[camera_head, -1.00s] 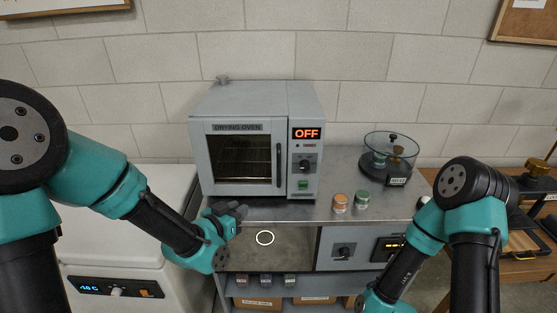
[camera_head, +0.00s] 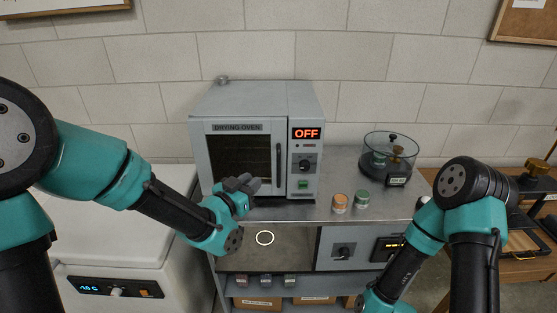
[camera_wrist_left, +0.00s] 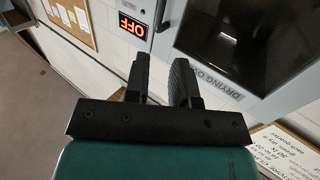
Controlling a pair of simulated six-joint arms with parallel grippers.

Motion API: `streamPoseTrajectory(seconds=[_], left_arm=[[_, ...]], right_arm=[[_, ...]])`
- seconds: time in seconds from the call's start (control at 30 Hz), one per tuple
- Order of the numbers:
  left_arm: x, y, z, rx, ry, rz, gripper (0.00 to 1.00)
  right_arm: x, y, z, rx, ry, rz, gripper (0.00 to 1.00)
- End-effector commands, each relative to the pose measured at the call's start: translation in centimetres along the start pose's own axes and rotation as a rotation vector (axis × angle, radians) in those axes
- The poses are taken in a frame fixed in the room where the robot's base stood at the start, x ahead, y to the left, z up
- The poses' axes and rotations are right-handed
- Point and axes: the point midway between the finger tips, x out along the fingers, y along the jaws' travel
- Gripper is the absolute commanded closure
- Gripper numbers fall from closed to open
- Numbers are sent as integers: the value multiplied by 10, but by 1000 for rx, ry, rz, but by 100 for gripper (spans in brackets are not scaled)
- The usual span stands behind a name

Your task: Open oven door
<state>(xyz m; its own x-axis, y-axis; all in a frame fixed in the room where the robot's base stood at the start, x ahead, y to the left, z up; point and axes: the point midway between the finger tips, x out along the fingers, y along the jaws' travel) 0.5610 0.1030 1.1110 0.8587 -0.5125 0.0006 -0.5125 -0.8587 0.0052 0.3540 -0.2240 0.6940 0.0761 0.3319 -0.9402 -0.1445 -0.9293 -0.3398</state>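The grey drying oven (camera_head: 303,100) stands on the metal bench, its door (camera_head: 225,197) closed and its display reading OFF. The door has a dark window and a dark vertical handle (camera_head: 279,165) on its right edge. My left gripper (camera_head: 252,184) is in front of the lower door, left of and below the handle. In the left wrist view its fingers (camera_wrist_left: 161,75) are apart with nothing between them. The handle (camera_wrist_left: 160,14) shows there beyond the fingertips, roughly in line with the gap. My right arm is at lower right; its gripper is not seen.
Orange-lidded (camera_head: 340,203) and green-lidded (camera_head: 362,199) jars stand right of the oven, with a glass desiccator (camera_head: 390,158) behind them. A white chest unit (camera_head: 110,225) is at left. Bare bench lies between oven and jars.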

Motion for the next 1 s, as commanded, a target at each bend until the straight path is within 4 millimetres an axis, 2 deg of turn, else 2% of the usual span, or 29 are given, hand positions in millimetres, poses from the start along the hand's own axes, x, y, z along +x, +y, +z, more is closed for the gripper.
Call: streamPoseTrajectory(seconds=[0.1, 0.7, 0.83, 1.0], left_arm=[[21, 1, 0, 0, 0, 2, 76], [120, 1, 0, 0, 0, 1, 76], [132, 1, 0, 0, 0, 1, 76], [137, 0, 0, 0, 0, 1, 76]], right_arm=[[0, 0, 0, 0, 0, 0, 57], [0, 0, 0, 0, 0, 0, 57], [0, 0, 0, 0, 0, 0, 57], [0, 0, 0, 0, 0, 0, 57]])
